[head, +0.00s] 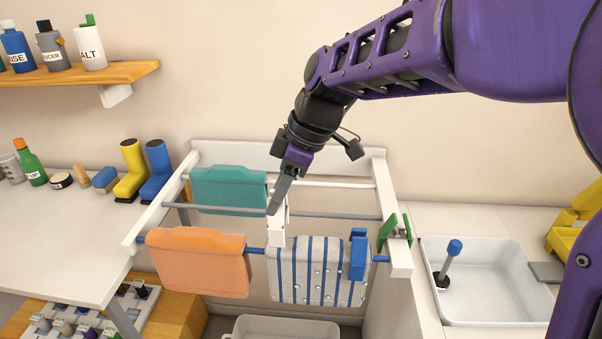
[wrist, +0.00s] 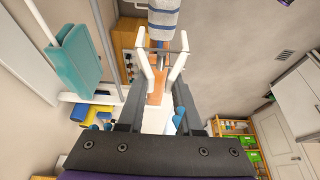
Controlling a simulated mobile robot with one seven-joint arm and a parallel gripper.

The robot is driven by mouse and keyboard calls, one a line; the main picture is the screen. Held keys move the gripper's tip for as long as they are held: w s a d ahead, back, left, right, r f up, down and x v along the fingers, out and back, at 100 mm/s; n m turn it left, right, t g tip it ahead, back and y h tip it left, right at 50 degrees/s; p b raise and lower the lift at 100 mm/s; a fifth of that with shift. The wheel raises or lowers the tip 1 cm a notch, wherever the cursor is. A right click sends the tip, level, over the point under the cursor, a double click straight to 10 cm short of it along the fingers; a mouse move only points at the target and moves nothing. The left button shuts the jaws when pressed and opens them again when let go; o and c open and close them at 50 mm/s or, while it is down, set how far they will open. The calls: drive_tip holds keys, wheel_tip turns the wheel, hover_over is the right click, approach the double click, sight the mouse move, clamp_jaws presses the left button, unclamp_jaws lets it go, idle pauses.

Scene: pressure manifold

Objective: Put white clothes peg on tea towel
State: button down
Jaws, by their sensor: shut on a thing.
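My gripper (head: 274,208) is shut on the white clothes peg (head: 277,232), which points down at the top left corner of the tea towel (head: 312,292). The towel is white with blue stripes and hangs over the front blue rail. In the wrist view, the peg (wrist: 145,76) has two prongs spread apart between my fingers (wrist: 158,98), pointing toward the striped towel (wrist: 164,22). The peg's lower end overlaps the towel's top edge in the head view; I cannot tell whether they touch.
A blue peg (head: 358,256) sits on the towel's right side. A green peg (head: 388,231) is by the rack's right end. An orange cloth (head: 200,264) hangs left of the towel, and a teal cloth (head: 228,190) hangs behind. A white sink (head: 486,305) is at right.

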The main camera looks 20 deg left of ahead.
drive_tip(key=shift+f+b, duration=2.75)
drive_tip(key=shift+f, duration=1.4)
drive_tip(key=c, duration=0.5)
unclamp_jaws()
